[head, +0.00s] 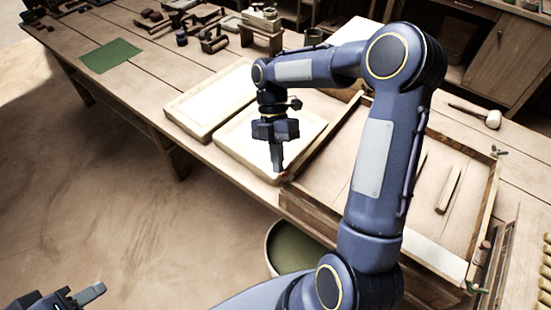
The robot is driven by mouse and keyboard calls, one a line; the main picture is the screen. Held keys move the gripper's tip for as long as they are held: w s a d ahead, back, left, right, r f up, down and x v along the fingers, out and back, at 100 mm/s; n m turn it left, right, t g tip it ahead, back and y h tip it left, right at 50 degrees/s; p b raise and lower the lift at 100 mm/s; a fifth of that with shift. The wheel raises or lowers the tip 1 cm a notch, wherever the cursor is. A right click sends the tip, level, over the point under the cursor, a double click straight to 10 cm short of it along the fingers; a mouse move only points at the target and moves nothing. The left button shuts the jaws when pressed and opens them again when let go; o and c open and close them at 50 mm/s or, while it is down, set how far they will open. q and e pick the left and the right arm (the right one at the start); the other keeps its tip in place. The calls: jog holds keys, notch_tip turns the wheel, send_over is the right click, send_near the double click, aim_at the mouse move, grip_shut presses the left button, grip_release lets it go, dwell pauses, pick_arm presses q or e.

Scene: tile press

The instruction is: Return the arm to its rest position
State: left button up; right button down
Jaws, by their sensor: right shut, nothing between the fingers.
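My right arm reaches up from the bottom and bends over to the left. My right gripper (278,168) points down with its fingers together and nothing seen between them. It is over the near right part of a pale tray-like slab (238,140), close to the left corner of a wooden frame. I cannot tell whether the fingertips touch anything. My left gripper (92,293) is at the bottom left corner, over the floor and away from the table. Only part of it shows, and its opening is unclear.
A second pale slab (205,100) lies further left on the wooden table (130,95). The shallow wooden frame (330,213) is partly behind my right arm. A green mat (110,56), a mallet (490,119) and several tools lie around. A round bin (273,245) stands below the edge.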

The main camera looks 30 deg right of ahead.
notch_tip(320, 180, up, 10)
jog(key=d+m+t, duration=0.1)
jog(key=m+t, duration=0.2)
jog(key=m, duration=0.2)
jog(key=s+a+f+m+t+y, duration=0.1)
jog(key=s+a+f+m+t, duration=0.1)
jog(key=s+m+t, duration=0.7)
jog(key=s+a+m, duration=0.1)
jog(key=s+m, duration=0.5)
jog(key=m, duration=0.4)
jog(key=shift+m+t, duration=0.4)
jog(key=shift+s, duration=0.15)
